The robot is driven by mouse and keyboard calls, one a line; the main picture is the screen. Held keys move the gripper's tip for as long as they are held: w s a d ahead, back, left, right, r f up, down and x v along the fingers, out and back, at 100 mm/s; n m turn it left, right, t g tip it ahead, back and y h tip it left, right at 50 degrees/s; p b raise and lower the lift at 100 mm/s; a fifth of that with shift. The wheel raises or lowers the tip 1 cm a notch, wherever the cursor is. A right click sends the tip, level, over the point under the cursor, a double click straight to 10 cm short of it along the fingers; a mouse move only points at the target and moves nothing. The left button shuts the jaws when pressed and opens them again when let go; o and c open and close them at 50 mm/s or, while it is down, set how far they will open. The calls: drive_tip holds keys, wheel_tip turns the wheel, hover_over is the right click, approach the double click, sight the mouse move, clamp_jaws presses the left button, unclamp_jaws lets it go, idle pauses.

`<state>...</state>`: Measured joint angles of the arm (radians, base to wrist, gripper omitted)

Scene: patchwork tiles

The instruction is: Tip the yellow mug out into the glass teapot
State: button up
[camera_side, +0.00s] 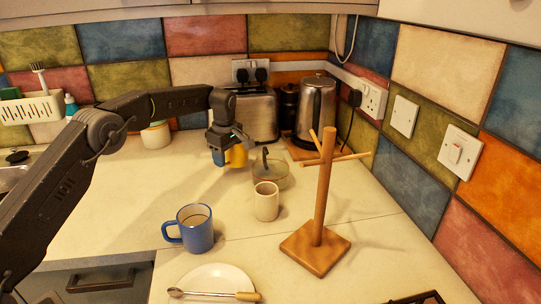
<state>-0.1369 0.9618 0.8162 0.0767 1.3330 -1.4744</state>
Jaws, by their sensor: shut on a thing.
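My gripper (219,156) is shut on the yellow mug (237,156). It holds the mug above the counter, in front of the toaster. The mug is partly hidden by the gripper, and I cannot tell how far it is tilted or what is in it. The glass teapot (273,175) appears to be the low clear vessel with a dark knob or handle, standing on the counter just right of and below the mug. The mug and the teapot look apart.
A cream cup (266,202) stands close in front of the teapot. A wooden mug tree (319,215) stands to the right, its pegs reaching out. A blue mug (196,229) and a plate (216,281) with a spoon are nearer. The toaster (257,112) and kettle (316,108) stand behind.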

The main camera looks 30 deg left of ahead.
drive_tip(key=d+y, duration=0.1)
drive_tip(key=d+r+y, duration=0.1)
drive_tip(key=shift+w+r+y, duration=0.1)
drive_tip(key=shift+y, duration=0.3)
drive_tip(key=d+r+y, duration=0.3)
drive_tip(key=r+y, duration=0.5)
drive_tip(key=shift+d+r+y, duration=0.15)
drive_tip(key=shift+d+y, duration=0.1)
drive_tip(key=shift+y, duration=0.15)
drive_tip(key=shift+r+y, duration=0.4)
drive_tip(key=shift+r, duration=0.05)
drive_tip(key=shift+d+r+y+b, duration=0.1)
drive_tip(key=shift+r+y+b, duration=0.2)
drive_tip(key=shift+r, duration=0.1)
drive_tip(key=shift+r, duration=0.25)
drive_tip(key=shift+d+r+y, duration=0.3)
drive_tip(key=shift+d+y, duration=0.45)
drive_tip(key=shift+y, duration=0.25)
drive_tip(key=shift+d+r+y+b, duration=0.2)
drive_tip(key=shift+r+y+b, duration=0.1)
drive_tip(key=shift+y+b, duration=0.55)
idle(0.8)
